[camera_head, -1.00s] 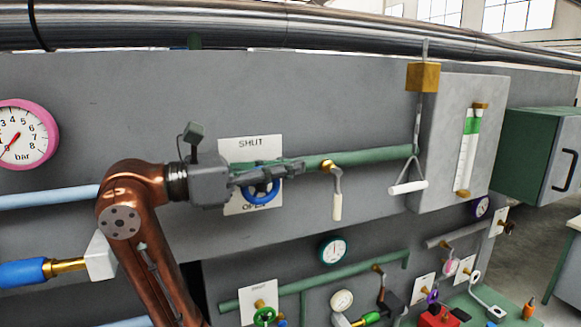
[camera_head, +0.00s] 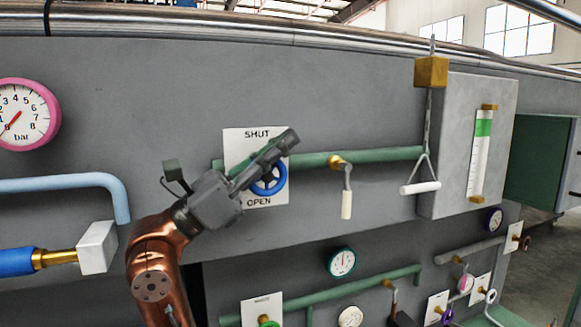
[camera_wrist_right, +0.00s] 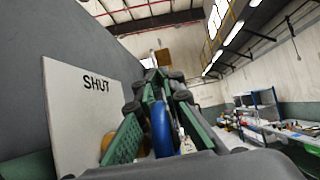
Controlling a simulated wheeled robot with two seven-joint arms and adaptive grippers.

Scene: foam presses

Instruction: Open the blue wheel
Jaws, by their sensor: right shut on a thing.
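The blue wheel (camera_head: 270,190) is mounted on the green pipe, in front of a white plate (camera_head: 238,142) marked SHUT above and OPEN below. My right gripper (camera_head: 275,155) comes from the lower left, tilted up to the right, and its fingers cover the wheel's upper part. In the right wrist view the blue rim (camera_wrist_right: 161,128) runs between the two green-padded fingers, which are shut on it. The wheel's lower rim shows below the fingers. My left gripper is not in view.
A green pipe (camera_head: 385,156) runs right from the wheel, with a white-handled lever (camera_head: 347,203) on it. A pull handle (camera_head: 420,188) hangs farther right. A pink gauge (camera_head: 25,115) is at the left. Grey wall above the plate is clear.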

